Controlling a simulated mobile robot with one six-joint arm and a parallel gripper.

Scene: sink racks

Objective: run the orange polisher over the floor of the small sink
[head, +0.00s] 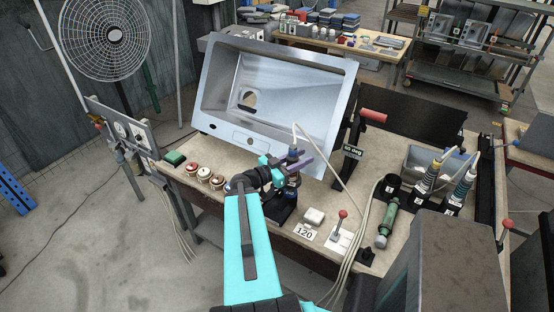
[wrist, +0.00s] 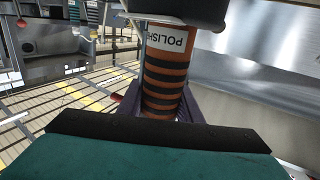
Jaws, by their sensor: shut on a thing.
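My gripper (head: 283,170) is shut on the orange polisher, with its purple fingers on either side of the body. In the wrist view the polisher (wrist: 164,80) has orange and black bands and a white label reading "POLISH". A dark block sits at its upper end there. In the head view the polisher (head: 293,178) looks dark and upright, with a cable at its top, in front of the tilted steel sink (head: 215,100). That sink has a deep bowl with a drain hole; brushed steel (wrist: 255,95) fills the right of the wrist view. I cannot tell whether the polisher touches it.
Two corded tools (head: 428,178) stand in black holders at the right, beside an empty holder (head: 388,188). A grey metal basin (head: 418,155) is behind them.

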